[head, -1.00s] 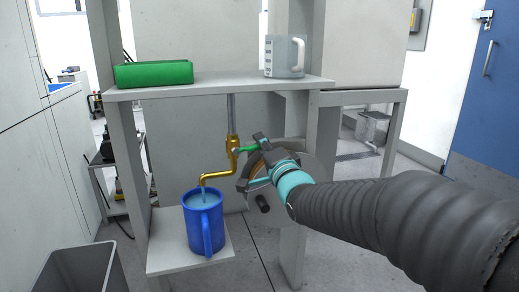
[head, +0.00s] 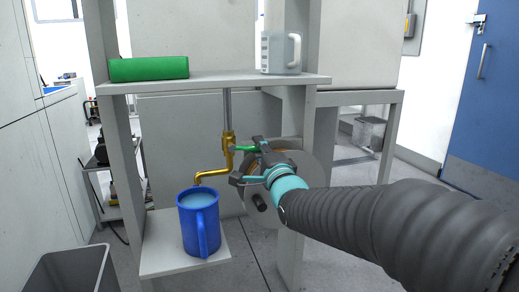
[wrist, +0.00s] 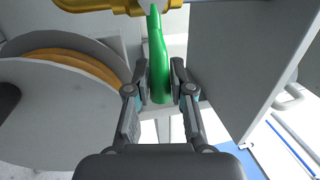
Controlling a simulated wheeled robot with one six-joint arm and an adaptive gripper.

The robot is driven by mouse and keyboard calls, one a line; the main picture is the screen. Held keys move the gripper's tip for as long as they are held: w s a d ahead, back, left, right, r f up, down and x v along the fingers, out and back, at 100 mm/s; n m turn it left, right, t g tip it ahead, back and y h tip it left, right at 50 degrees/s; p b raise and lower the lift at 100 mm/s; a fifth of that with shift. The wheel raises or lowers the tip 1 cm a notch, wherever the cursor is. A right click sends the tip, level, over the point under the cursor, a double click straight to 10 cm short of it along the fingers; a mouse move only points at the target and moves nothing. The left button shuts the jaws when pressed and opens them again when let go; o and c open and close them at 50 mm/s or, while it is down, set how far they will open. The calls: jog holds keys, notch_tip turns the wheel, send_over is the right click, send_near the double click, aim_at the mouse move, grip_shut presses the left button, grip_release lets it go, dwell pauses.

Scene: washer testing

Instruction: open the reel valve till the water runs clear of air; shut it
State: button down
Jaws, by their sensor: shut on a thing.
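A brass valve (head: 228,150) hangs on a grey pipe under the shelf, its spout bent down over a blue mug (head: 199,225). The mug stands upright on a low ledge and holds water high inside. I see no clear stream between spout and mug. The valve's green lever (head: 245,149) points right, roughly level. My gripper (head: 256,151) is shut on this lever. In the wrist view my gripper (wrist: 161,88) has one finger on each side of the green lever (wrist: 158,60), and brass (wrist: 90,5) shows at the top. The spout's mouth is small in view.
A hose reel (head: 310,180) sits right behind my gripper, close to the post. A green box (head: 149,69) and a clear jug (head: 281,53) stand on the shelf (head: 215,80). A grey bin (head: 70,280) is at lower left.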

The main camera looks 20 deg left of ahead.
jog(key=shift+f, duration=0.1)
jog(key=c, duration=1)
grip_release()
jog(key=v, duration=1.2)
